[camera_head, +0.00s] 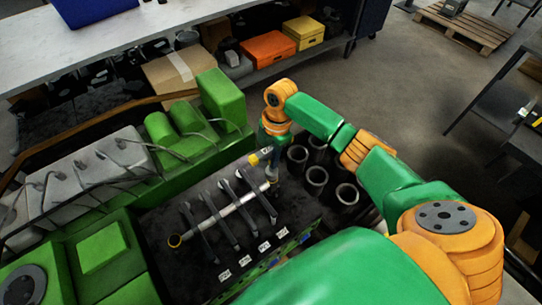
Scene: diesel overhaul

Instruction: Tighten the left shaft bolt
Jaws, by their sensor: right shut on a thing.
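A pale metal shaft (222,214) lies slantwise across several dark rocker arms on a black engine block (160,215). My right gripper (272,146) points down above the shaft's right end, at the far end of the rocker row. It is shut on a slim upright tool (272,172) with a yellow part (256,158) beside it. The tool's tip is close to the shaft's right end; I cannot tell whether they touch. The fingertips are small and unclear. My left gripper is out of view.
Several dark cylinder liners (317,176) stand right of the block. Green engine housings (222,98) and grey covers (95,165) lie to the left. A workbench (110,38) behind has a cardboard box (178,70), an orange bin (268,48) and a yellow bin (303,32).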

